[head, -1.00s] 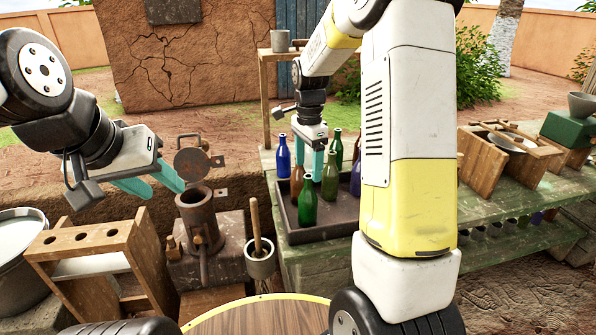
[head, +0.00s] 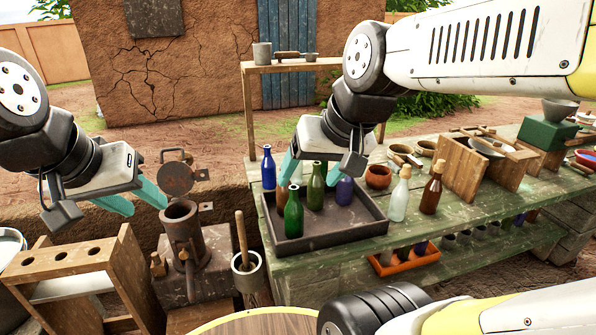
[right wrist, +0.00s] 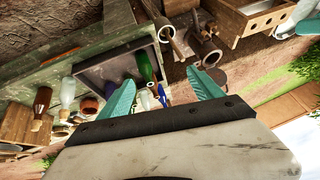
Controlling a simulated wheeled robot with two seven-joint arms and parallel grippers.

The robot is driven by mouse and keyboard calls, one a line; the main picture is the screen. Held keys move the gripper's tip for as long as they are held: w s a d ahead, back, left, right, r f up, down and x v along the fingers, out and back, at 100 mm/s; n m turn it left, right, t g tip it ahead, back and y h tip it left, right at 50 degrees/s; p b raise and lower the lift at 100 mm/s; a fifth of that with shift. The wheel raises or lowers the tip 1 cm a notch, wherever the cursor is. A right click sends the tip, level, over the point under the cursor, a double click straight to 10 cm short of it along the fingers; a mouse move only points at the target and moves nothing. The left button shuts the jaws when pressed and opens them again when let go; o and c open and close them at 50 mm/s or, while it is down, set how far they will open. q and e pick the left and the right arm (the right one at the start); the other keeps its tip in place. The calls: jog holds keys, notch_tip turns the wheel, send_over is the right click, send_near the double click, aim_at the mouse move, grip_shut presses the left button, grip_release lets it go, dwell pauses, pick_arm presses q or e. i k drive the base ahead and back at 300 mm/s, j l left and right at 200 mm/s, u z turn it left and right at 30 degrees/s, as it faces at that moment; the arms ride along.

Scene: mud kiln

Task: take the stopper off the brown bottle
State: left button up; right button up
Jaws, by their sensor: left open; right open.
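The brown bottle (head: 431,196) stands upright on the green table, to the right of the tray, with a pale stopper (head: 438,166) in its neck. In the right wrist view the brown bottle (right wrist: 41,104) is at the far left with its stopper (right wrist: 36,125). My right gripper (head: 309,176) is open and empty above the bottle tray, well left of the brown bottle. Its spread teal fingers (right wrist: 164,88) show in the right wrist view. My left gripper (head: 148,202) is open and empty near the metal mortar-like vessel.
A clear stoppered bottle (head: 399,199) stands just left of the brown one. The dark tray (head: 335,237) holds several bottles. A clay pot (head: 378,177) is behind, and a wooden stand (head: 470,168) is close on the right.

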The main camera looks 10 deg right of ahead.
aim_at(431, 195)
jog(key=z, duration=1.65)
jog(key=i+l+u, duration=0.1)
jog(key=u, duration=0.6)
jog(key=i+l+u, duration=0.15)
jog(key=l+u, duration=0.3)
jog(key=l, duration=0.2)
jog(key=l+u, duration=0.4)
jog(key=l, duration=0.2)
